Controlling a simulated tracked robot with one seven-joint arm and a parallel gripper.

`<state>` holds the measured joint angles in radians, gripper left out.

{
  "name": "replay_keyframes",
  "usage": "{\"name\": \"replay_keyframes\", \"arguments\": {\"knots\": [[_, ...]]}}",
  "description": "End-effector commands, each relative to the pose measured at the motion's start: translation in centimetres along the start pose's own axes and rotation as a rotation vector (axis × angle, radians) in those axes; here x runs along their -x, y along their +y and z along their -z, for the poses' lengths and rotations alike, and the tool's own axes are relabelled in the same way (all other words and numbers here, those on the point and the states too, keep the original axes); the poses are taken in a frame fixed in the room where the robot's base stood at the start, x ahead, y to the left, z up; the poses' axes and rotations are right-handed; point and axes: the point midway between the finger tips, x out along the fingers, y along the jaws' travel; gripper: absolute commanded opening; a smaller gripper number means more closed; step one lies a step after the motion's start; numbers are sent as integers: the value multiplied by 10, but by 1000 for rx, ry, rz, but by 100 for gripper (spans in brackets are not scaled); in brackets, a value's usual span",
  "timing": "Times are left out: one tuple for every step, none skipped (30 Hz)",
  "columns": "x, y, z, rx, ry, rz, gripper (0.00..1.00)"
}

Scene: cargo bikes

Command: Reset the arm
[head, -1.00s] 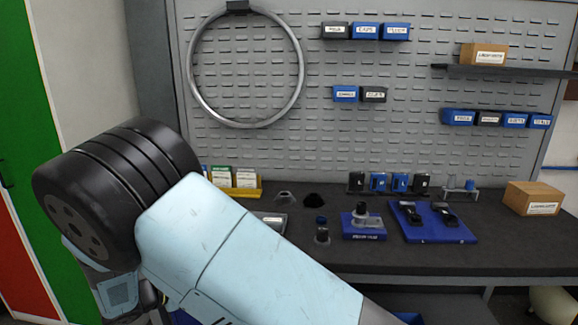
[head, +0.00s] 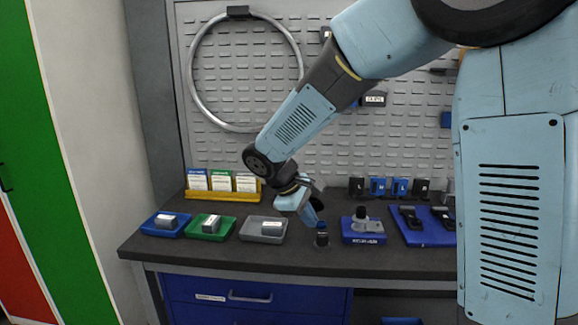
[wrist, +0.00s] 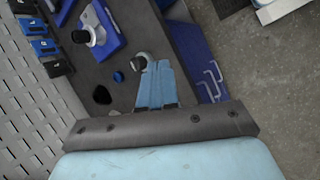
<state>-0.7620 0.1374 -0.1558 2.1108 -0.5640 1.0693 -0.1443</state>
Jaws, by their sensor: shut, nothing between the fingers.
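My gripper (head: 313,214) hangs over the workbench in the head view, its light blue fingers pointing down and to the right. In the wrist view my gripper (wrist: 159,75) shows with its two fingers together and nothing held between them. My arm reaches across the head view from the upper right.
Blue (head: 165,226), green (head: 208,229) and grey (head: 262,231) trays line the bench's (head: 290,258) left part. A yellow card rack (head: 222,195) stands behind them. A blue block with a fixture (head: 363,236) and a blue plate (head: 428,236) lie to the right. A pegboard rises behind.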

Motion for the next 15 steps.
{"name": "replay_keyframes", "arguments": {"knots": [[2,6,-18,-51,20,23,0],[4,8,-27,-78,30,36,0],[6,10,-39,-116,45,54,0],[7,12,-48,-145,56,66,0],[8,13,-57,-172,66,79,0],[10,15,-68,-210,82,94,0],[11,15,-77,-239,93,106,0],[12,16,-86,-267,105,117,0],[14,16,-97,-304,120,132,0],[15,17,-106,-332,130,142,0],[17,16,-114,-360,142,152,0],[19,16,-125,-398,157,164,0],[20,15,-133,-426,169,173,0],[22,14,-141,-454,180,182,0],[23,13,-151,-492,196,192,0]]}}
